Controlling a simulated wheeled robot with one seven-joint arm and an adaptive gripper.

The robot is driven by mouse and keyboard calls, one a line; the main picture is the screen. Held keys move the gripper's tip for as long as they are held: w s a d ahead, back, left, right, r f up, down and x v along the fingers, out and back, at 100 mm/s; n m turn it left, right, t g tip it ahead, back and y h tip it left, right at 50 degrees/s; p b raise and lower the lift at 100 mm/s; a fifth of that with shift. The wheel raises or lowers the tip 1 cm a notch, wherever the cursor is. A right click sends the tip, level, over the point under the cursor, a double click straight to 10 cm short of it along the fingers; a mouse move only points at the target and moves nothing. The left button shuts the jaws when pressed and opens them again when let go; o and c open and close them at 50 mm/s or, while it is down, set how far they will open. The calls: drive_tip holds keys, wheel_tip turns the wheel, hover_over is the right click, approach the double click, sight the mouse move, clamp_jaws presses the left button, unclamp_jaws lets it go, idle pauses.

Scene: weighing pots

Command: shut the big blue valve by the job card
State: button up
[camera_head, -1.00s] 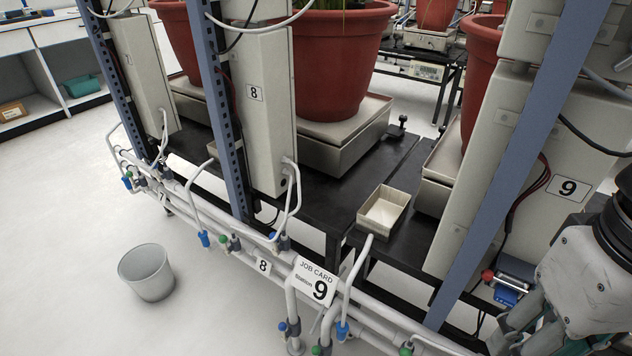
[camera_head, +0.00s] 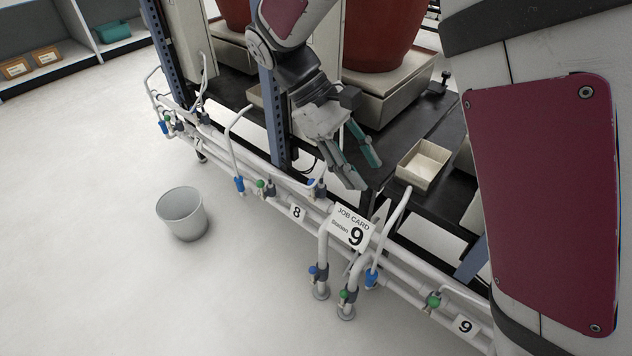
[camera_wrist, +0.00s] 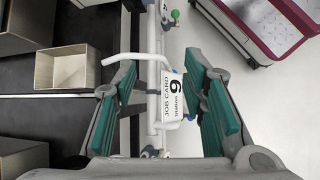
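A longer blue fitting (camera_head: 371,278) hangs from a curved pipe right of the card. I cannot tell which blue part is the big valve. My gripper (camera_head: 364,172) is open and empty, above and behind the card. In the wrist view, its fingers (camera_wrist: 162,68) spread either side of the card, apart from it.
A cream open box (camera_head: 424,164) sits on the black bench behind the rail. More blue and green valves line the rail to the left. A blue post (camera_head: 274,120) rises beside my gripper. A grey bin (camera_head: 182,214) stands on the open floor.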

drive_tip(key=w+a+f+n+t+h, duration=0.1)
drive_tip(key=a+f+n+t+h, duration=0.2)
drive_tip(key=a+f, duration=0.6)
drive_tip(key=w+a+f+n+t+h, duration=0.15)
drive_tip(key=a+f+n+h, duration=0.35)
drive_tip(key=f, duration=0.7)
drive_tip(key=n+t+y, duration=0.1)
drive_tip(key=n+t, duration=0.8)
drive_tip(key=t, duration=0.2)
approach(313, 270)
drive_tip(key=shift+g, duration=0.25)
drive_tip(key=x, duration=0.7)
drive_tip(key=b+x, duration=0.1)
drive_tip(key=x, duration=0.2)
drive_tip(key=shift+w+f, duration=0.4)
drive_tip(key=shift+c, duration=0.4)
clamp_jaws()
